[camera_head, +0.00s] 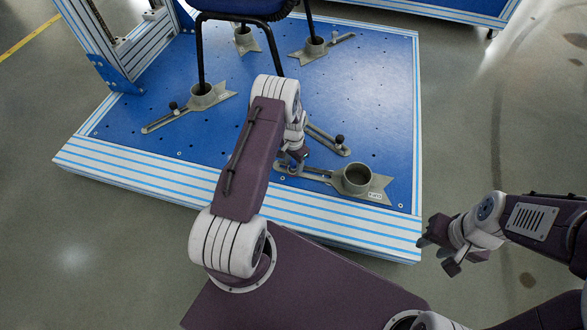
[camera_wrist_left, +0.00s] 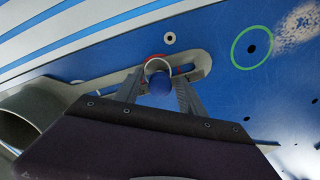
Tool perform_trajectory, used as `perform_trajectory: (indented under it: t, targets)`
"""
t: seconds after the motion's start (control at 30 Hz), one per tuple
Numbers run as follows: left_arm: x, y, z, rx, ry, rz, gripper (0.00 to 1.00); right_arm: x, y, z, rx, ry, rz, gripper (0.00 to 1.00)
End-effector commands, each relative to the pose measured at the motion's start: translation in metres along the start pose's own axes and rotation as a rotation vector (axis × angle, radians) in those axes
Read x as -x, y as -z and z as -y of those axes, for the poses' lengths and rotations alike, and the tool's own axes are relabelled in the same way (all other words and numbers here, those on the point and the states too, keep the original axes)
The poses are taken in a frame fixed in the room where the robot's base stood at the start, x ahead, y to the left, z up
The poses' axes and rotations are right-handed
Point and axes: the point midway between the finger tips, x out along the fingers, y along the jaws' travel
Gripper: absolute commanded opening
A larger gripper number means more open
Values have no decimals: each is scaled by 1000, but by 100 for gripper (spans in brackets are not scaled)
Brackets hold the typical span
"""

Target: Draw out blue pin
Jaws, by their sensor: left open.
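The blue pin (camera_wrist_left: 159,88) shows its round blue head in the left wrist view. It sits in a grey collar with a red edge, at the slotted arm of a grey foot clamp (camera_wrist_left: 198,66). My left gripper (camera_wrist_left: 160,92) is open, with one finger on each side of the pin head; I cannot tell whether either touches it. In the head view my left gripper (camera_head: 293,158) reaches down to the front clamp (camera_head: 357,179), and my arm hides the pin. My right gripper (camera_head: 438,250) hangs off the platform's right edge; its jaw opening is unclear.
The blue platform (camera_head: 385,75) with striped edges carries several grey clamps with black knobs (camera_head: 340,139). Chair legs (camera_head: 200,55) stand in the back clamps. A green ring (camera_wrist_left: 236,56) marks a hole right of the pin. Floor at the right is clear.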

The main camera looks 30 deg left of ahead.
Motion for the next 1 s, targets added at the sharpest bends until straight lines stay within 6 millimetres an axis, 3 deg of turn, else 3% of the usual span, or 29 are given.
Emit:
perform_trajectory:
  t: [0.2,0.37,0.4,1.0]
  targets:
    - [0,0,0,0,0,0,47,0,0,0,0,0,0,36]
    - [0,0,0,0,0,0,3,0,0,0,0,0,0,36]
    - [0,0,0,0,0,0,0,0,0,0,0,0,0,36]
    - [21,0,0,0,0,0,0,19,2,0,0,0,0,36]
